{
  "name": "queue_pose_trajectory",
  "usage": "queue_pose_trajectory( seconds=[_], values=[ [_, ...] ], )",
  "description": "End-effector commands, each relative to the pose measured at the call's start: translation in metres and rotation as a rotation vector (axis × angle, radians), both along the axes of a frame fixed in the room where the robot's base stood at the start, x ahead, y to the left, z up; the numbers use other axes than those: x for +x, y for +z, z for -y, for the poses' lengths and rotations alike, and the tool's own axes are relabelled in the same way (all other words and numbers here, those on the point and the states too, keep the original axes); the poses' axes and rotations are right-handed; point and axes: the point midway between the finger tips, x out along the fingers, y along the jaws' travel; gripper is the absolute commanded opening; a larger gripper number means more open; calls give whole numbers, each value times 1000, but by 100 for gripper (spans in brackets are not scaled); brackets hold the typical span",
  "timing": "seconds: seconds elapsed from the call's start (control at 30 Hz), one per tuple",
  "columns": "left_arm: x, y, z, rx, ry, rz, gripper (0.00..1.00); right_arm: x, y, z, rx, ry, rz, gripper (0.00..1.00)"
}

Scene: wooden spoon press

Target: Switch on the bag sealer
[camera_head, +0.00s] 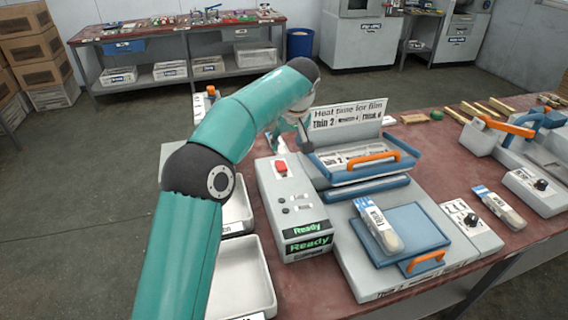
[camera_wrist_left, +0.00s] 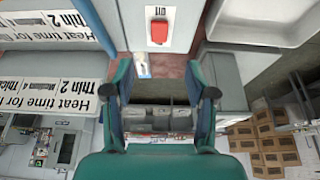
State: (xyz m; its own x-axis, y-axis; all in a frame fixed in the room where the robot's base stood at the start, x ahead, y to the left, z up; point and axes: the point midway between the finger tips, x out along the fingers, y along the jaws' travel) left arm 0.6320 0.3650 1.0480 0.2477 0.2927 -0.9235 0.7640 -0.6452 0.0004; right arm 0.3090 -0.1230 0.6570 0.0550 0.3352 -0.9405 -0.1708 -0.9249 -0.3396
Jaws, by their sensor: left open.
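The bag sealer stands on the red-brown table in the head view, with a grey control box (camera_head: 297,215) at its left. A red switch (camera_head: 281,167) is on top of the box; it also shows in the wrist view as a red switch (camera_wrist_left: 159,31) on a pale panel. Green displays (camera_head: 308,244) on the box read "Ready". The sealer's blue lid (camera_head: 345,172) has an orange handle (camera_head: 372,156). My left gripper (camera_head: 293,138) is open and empty, above and behind the switch, apart from it. Its two fingers (camera_wrist_left: 160,92) show spread in the wrist view. My right gripper is not visible.
A sign (camera_head: 348,114) about film heat time stands behind the lid. A blue-and-white bag (camera_head: 377,227) lies on the front blue plate (camera_head: 415,232). White trays (camera_head: 243,278) stand left of the control box. Another device with an orange handle (camera_head: 506,126) is at right.

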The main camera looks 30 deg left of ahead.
Motion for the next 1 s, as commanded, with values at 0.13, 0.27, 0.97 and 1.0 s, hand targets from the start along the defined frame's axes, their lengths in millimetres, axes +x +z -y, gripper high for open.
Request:
queue_pose_trajectory(
  seconds=[0.13,0.27,0.97,1.0],
  values=[
    [9,-33,-9,0,-3,-6,56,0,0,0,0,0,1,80],
    [16,-59,-16,0,-5,-6,56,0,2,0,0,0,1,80],
    [33,-115,-32,0,-8,0,56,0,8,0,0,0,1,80],
    [33,-115,-32,0,-8,0,56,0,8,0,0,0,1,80]
  ],
)
